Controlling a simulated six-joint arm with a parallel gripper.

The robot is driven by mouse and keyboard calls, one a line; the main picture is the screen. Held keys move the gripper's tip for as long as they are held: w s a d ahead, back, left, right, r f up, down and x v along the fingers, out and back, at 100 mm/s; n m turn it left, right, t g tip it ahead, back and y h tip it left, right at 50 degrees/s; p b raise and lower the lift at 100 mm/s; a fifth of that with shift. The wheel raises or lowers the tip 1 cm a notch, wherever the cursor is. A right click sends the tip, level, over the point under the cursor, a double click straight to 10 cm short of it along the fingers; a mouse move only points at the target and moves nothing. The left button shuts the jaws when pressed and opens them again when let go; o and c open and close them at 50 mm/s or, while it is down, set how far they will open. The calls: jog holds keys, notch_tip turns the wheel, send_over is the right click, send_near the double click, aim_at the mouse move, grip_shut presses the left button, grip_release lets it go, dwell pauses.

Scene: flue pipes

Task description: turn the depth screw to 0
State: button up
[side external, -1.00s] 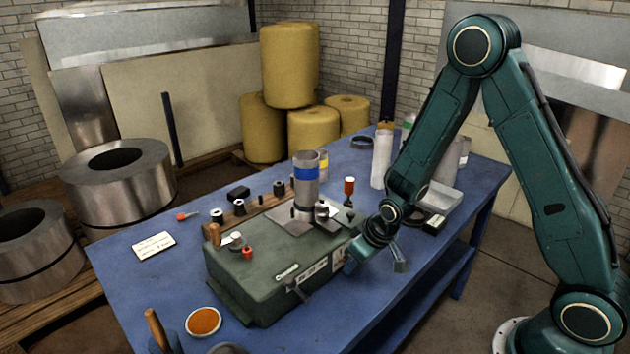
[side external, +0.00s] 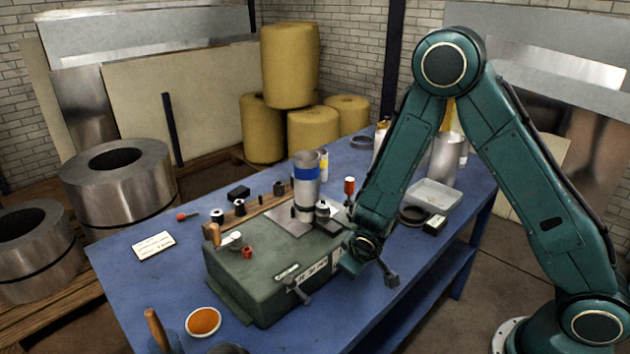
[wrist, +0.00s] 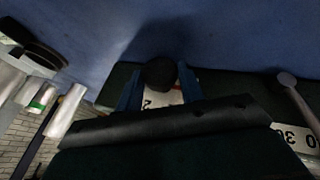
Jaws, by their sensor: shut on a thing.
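The depth screw appears to be the dark round knob (wrist: 160,73) between my blue fingers in the wrist view. My gripper (wrist: 158,88) is shut on it. A white plate (wrist: 162,98) with a partly visible figure that looks like a 2 lies behind the knob; the rest of its scale is hidden. In the side view my gripper (side external: 350,262) is at the right end of the green machine's (side external: 265,275) front face and covers the knob. I cannot read the screw's setting.
A lever (side external: 298,288) stands out from the machine's front beside a scale plate, left of my gripper. A steel pipe with a blue band (side external: 306,175) stands on top. A grey tray (side external: 434,196) and a dark ring (side external: 413,215) lie to the right on the blue bench (side external: 130,270).

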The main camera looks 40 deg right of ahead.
jog(key=shift+s+h, duration=0.1)
jog(key=shift+h, duration=0.2)
jog(key=o, duration=1)
jog(key=shift+c, duration=0.2)
jog(key=shift+a+r, duration=0.1)
jog(key=v, duration=1.3)
jog(key=shift+r, duration=0.25)
jog(key=shift+s, duration=0.15)
